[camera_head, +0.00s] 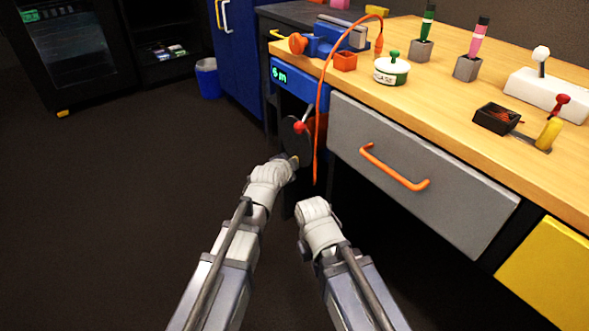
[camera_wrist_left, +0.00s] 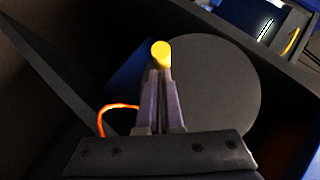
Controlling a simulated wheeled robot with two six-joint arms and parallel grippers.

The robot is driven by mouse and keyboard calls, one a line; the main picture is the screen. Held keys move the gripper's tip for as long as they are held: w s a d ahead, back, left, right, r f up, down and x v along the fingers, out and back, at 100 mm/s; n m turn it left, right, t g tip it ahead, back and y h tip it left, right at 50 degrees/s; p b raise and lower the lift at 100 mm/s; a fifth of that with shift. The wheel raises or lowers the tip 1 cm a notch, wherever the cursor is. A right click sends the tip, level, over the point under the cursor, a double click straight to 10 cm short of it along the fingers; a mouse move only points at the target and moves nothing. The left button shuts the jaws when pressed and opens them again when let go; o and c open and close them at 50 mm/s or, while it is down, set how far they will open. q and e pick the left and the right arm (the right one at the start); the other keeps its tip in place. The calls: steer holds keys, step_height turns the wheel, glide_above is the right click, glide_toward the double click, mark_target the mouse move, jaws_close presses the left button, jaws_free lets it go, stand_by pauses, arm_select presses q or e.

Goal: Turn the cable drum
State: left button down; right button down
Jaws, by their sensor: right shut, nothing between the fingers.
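A red ball (camera_head: 299,128) shows at the drum. In the left wrist view the drum's grey round face (camera_wrist_left: 215,90) fills the middle right. A yellow knob (camera_wrist_left: 161,54) stands in front of that face. My left gripper (camera_head: 293,160) is at the drum; in its wrist view its fingers (camera_wrist_left: 161,72) are close together on the knob. My right gripper (camera_head: 312,207) is shut and empty, low in front of the bench; its fingertips are mostly hidden.
An orange cable (camera_head: 319,125) loops up over the bench and hangs down just right of the drum. A grey drawer (camera_head: 420,175) with an orange handle is right of it. The floor at left is clear.

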mark_target(289, 145)
arm_select(q)
steer(key=shift+w+a+f+b, duration=0.3)
steer(key=shift+w+a+f, duration=0.1)
steer(key=shift+w, duration=0.15)
steer(key=shift+w+a+f+b, duration=0.3)
steer(key=shift+w+a, duration=0.1)
steer(key=shift+w, duration=0.15)
steer(key=w+a+t+b, duration=0.1)
steer(key=w+m+t+b, duration=0.1)
steer(key=w+a+r+y+b, duration=0.1)
steer(key=w, duration=0.1)
steer(key=shift+a+m+t, duration=0.35)
steer(key=shift+m+t, duration=0.05)
steer(key=shift+s, duration=0.15)
stand_by(0.5)
steer(key=shift+s+d+f, duration=0.1)
stand_by(0.4)
